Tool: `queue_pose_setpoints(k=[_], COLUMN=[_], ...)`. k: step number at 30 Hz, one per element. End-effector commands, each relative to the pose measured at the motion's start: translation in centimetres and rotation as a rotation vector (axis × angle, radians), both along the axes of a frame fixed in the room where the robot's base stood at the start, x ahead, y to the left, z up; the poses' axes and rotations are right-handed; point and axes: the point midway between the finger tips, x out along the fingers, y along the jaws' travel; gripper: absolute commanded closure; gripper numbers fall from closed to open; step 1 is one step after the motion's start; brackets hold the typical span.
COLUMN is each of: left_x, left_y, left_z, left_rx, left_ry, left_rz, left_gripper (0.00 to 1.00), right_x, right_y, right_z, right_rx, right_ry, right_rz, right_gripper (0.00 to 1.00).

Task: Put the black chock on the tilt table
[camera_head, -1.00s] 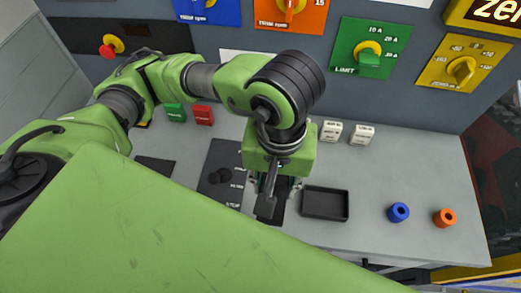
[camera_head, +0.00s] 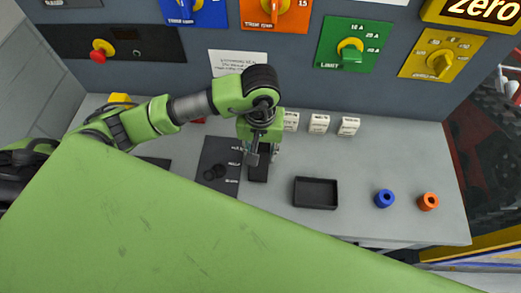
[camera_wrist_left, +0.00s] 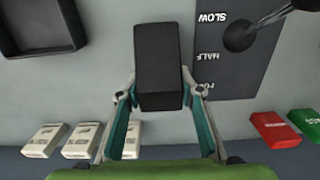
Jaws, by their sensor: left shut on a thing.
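The black chock (camera_head: 258,172) is a dark upright block between the fingers of my left gripper (camera_head: 262,157). In the left wrist view the chock (camera_wrist_left: 158,62) also shows between the two fingers of the gripper (camera_wrist_left: 160,98), which is shut on it. It is over the grey bench, between the dark lever panel and the black tray; I cannot tell whether it touches the bench. I cannot pick out the tilt table with certainty. My right gripper is not in view.
The black tray (camera_head: 315,193) stands to the right, with a blue ring (camera_head: 384,198) and an orange ring (camera_head: 428,201) beyond. The lever panel (camera_head: 220,184) is left of the chock. White blocks (camera_head: 319,123) stand along the back. A wall with coloured dials rises behind.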

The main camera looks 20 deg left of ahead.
Motion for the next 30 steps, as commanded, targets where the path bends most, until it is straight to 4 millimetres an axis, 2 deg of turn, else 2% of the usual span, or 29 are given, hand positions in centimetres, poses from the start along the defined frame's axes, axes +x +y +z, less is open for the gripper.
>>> queue_pose_setpoints(k=[3, 15, 16, 18, 30], left_x=[0.02, 0.08, 0.05, 0.03, 0.0], left_y=[-0.04, -0.05, -0.05, -0.05, -0.05], left_z=[-0.54, -1.1, -1.1, -0.98, -0.71], left_rx=[-0.002, -0.001, -0.001, -0.001, -0.002], left_ry=[-0.002, -0.003, -0.002, -0.002, -0.002], left_rz=[0.001, 0.0, 0.0, 0.001, 0.001], left_gripper=[0.96, 0.96, 0.63, 0.49, 0.49], right_x=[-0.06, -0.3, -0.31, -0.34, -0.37], right_y=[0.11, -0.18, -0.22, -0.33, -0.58], right_z=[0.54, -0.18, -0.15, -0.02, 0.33], right_rx=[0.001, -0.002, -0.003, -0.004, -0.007], right_ry=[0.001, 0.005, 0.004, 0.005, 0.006], right_rz=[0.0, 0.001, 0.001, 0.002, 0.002], right_gripper=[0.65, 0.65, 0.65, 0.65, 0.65])
